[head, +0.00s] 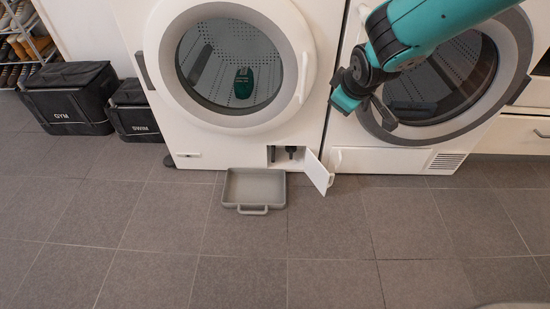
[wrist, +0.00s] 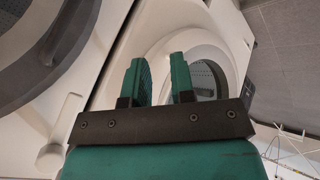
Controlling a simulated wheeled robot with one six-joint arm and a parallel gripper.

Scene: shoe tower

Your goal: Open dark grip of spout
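The hatch at the foot of the left washing machine stands open, its white flap (head: 318,173) swung out to the right. Inside the recess are a dark upright piece (head: 272,154) at the left and a dark knob-like piece (head: 291,150) to its right. They are too small to tell which is the spout's grip or how it is turned. My gripper (wrist: 160,80) is open and empty, its two green fingers apart in the wrist view. In the head view my arm hangs in front of the machines, above and right of the hatch. The wrist view does not show the recess.
A grey tray (head: 235,205) with a handle lies on the floor below the hatch. The left machine's round door (head: 290,25) is shut, with a green item (head: 243,83) behind its glass. Black GYM (head: 68,98) and SWIM (head: 136,112) bags stand left. The front floor is clear.

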